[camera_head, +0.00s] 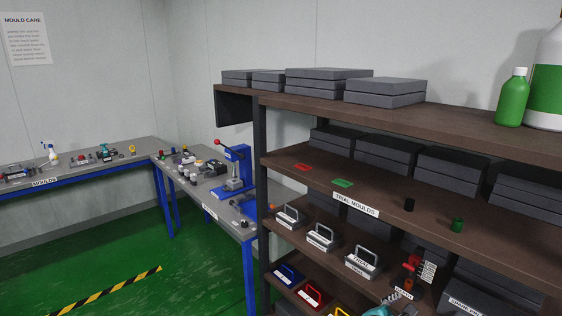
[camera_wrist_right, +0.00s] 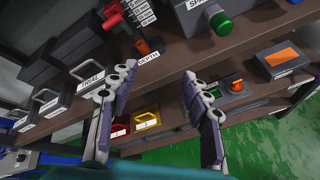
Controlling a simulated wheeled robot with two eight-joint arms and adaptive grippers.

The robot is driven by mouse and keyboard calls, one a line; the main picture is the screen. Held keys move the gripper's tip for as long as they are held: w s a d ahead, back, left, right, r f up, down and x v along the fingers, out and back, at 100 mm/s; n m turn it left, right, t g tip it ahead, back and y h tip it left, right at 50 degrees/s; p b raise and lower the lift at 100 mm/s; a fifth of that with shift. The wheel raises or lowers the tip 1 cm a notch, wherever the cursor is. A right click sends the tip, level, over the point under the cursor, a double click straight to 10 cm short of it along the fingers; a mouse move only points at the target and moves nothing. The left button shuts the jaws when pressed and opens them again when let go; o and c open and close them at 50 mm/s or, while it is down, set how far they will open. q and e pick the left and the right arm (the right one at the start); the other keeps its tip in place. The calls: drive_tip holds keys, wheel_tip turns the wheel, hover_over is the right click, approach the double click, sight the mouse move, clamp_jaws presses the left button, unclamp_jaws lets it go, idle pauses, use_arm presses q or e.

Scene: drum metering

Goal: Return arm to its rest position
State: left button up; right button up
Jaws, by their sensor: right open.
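My right gripper (camera_wrist_right: 157,76) is open in the right wrist view. Its two fingers stand well apart with nothing between them. Behind the gap are a shelf edge and small red and yellow handled boxes, the yellow one (camera_wrist_right: 147,117) showing between the fingers. A teal and grey part at the bottom edge of the head view looks like my right wrist and gripper (camera_head: 396,299), in front of the lower shelves; most of it is cut off. My left gripper is in neither view.
A brown shelf unit (camera_head: 384,118) fills the right side, with dark grey mould boxes, handled blocks and bottles. A blue press (camera_head: 236,170) stands on a bench beside it. Another bench (camera_head: 96,160) runs along the left wall. The green floor (camera_head: 190,265) is open left of the shelves.

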drive_tip(key=s+a+f+m+g+y, duration=0.1)
drive_tip(key=s+a+f+m+y, duration=0.3)
drive_tip(key=s+a+m+y, duration=0.5)
drive_tip(key=s+a+m, duration=0.4)
drive_tip(key=s+m, duration=0.2)
drive_tip(key=m, duration=0.3)
drive_tip(key=shift+s+g+y, duration=0.2)
drive_tip(key=shift+g+y, duration=0.1)
